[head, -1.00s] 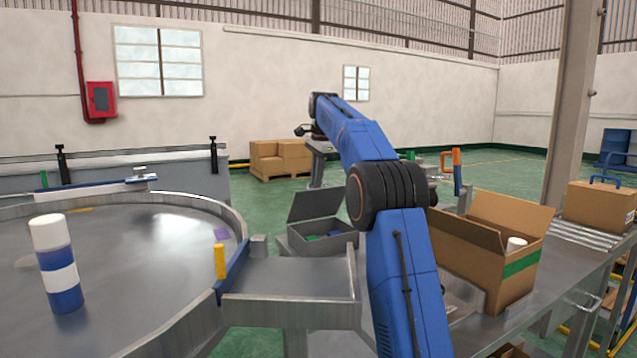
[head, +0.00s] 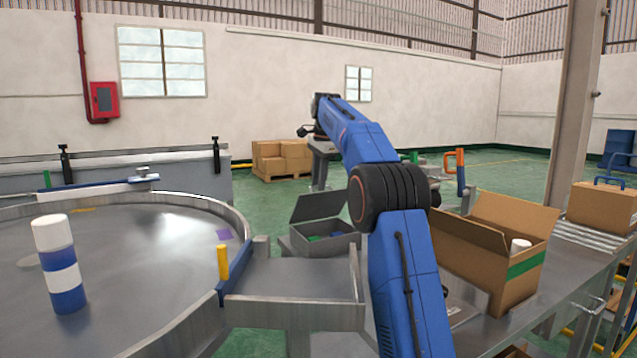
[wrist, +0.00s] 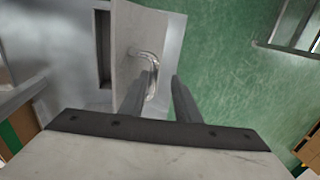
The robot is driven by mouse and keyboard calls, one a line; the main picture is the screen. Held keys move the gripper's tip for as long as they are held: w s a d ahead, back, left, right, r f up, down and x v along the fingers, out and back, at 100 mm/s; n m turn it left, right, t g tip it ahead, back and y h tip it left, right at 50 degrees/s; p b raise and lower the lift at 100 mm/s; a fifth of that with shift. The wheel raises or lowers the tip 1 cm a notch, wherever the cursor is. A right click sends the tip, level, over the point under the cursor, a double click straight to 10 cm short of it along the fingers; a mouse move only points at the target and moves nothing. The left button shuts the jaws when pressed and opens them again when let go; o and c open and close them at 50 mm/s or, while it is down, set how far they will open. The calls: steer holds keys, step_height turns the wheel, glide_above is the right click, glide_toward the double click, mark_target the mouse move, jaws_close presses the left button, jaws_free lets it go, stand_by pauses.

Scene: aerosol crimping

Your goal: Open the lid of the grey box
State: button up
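A grey box (head: 325,243) stands behind the small metal platform in the head view. Its dark lid (head: 318,206) is raised and tilted back, and green and blue items show inside. In the wrist view my gripper (wrist: 163,82) has two dark fingers standing apart, with a gap between them. A curved metal handle (wrist: 151,58) on a pale grey panel (wrist: 128,40) is at the left finger and partly in the gap. I cannot tell whether they touch, or whether this panel belongs to the open box. In the head view my fingers cannot be made out at the arm's far end.
A round metal table (head: 150,262) with a blue-and-white can (head: 60,265) is at left. An open cardboard box (head: 480,255) stands right of my arm. Stacked cartons (head: 282,158) are at the back. Green floor (wrist: 225,70) lies right of my fingers.

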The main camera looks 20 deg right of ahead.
steer(key=shift+s+r, duration=0.2)
steer(key=shift+r, duration=0.95)
steer(key=shift+s+r, duration=0.25)
steer(key=shift+r, duration=0.95)
steer(key=shift+s+r, duration=0.2)
steer(key=shift+r, duration=0.95)
steer(key=shift+s+d, duration=0.1)
